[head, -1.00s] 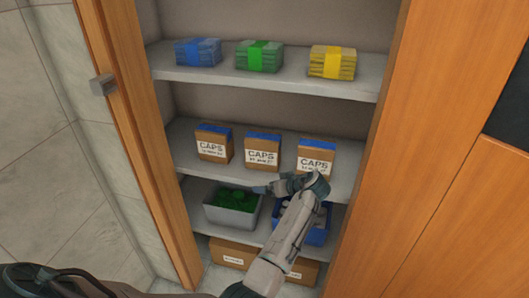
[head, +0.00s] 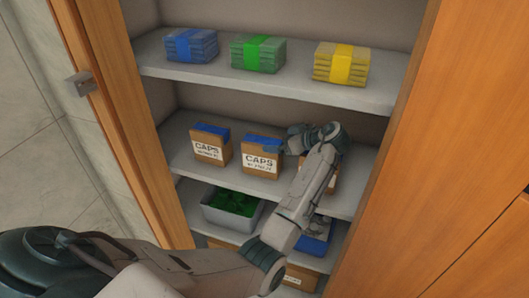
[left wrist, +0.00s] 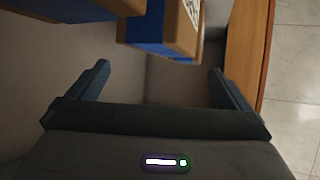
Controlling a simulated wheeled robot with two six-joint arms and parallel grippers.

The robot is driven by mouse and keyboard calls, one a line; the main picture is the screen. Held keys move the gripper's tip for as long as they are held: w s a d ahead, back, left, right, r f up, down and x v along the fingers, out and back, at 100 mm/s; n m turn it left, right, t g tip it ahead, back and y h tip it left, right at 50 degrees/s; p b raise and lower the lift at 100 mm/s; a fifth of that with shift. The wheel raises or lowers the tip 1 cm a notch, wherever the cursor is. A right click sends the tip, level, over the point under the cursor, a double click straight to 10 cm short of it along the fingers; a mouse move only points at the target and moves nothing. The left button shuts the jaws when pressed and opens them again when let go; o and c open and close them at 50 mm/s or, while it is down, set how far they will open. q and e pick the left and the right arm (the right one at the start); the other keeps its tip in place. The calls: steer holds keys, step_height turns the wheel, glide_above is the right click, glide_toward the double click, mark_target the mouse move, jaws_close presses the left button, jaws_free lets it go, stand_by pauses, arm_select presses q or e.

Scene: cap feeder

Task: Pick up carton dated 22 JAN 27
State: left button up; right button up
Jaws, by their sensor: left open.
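Three brown cartons with blue tops and white CAPS labels stand on the middle shelf: a left one (head: 210,147), a middle one (head: 262,157) and a right one (head: 333,182). Their date lines are too small to read surely. My left gripper (head: 287,141) is open and empty, just right of the middle carton's top; my wrist and forearm cover most of the right carton. In the left wrist view, the open fingers (left wrist: 158,72) point toward a nearby blue-topped carton (left wrist: 160,32), with another beside it at upper left. No carton is between the fingers. My right gripper is not in view.
The upper shelf (head: 270,88) holds blue, green and yellow banded stacks. Below are a grey bin of green pieces (head: 228,222), a blue bin (head: 312,245) partly behind my arm, and brown boxes at the bottom. An open wooden door (head: 120,120) stands left.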

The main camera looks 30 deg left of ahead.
mark_target(266, 141)
arm_select(q)
steer(key=shift+s+a+f, duration=0.1)
steer(key=shift+a+f, duration=0.2)
steer(key=shift+a, duration=0.45)
steer(key=shift+a+f+p, duration=0.15)
steer(key=shift+a+p, duration=0.1)
steer(key=shift+p, duration=0.2)
steer(key=p+x, duration=0.2)
steer(key=x, duration=0.2)
steer(key=shift+a+f, duration=0.3)
steer(key=shift+c, duration=1.1)
steer(key=c, duration=1.4)
steer(key=shift+c, duration=0.3)
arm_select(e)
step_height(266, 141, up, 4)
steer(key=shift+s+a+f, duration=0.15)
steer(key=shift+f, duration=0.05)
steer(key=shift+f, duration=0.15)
